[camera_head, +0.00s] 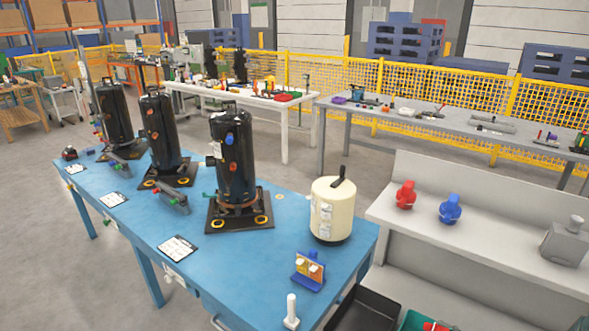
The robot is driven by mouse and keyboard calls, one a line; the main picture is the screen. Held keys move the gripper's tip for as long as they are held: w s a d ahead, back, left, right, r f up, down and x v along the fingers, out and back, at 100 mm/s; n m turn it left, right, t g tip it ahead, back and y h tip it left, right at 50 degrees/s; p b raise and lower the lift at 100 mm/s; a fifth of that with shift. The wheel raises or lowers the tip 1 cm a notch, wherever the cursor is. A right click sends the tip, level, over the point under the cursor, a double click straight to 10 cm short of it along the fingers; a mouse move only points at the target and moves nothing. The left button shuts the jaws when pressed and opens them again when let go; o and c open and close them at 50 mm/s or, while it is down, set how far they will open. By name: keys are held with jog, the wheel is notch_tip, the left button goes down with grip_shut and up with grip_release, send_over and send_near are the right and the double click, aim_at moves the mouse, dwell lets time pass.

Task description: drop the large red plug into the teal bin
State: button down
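A large red plug-like piece (405,195) stands on the white bench at the right, left of a similar blue piece (450,210). The teal bin (412,321) shows only in part at the bottom edge. Something red and white (437,327) shows at the bin, cut off by the frame, so I cannot tell what it is. A small red part (232,167) sits on the front of the nearest black compressor (231,155). My gripper is not in this view.
A blue table (330,262) carries several black compressors, a cream canister (333,210), a small blue rack (308,271) and clipboards. A black tray (365,312) lies beside the teal bin. A grey metal block (567,243) stands on the white bench. Yellow fencing (340,75) runs behind.

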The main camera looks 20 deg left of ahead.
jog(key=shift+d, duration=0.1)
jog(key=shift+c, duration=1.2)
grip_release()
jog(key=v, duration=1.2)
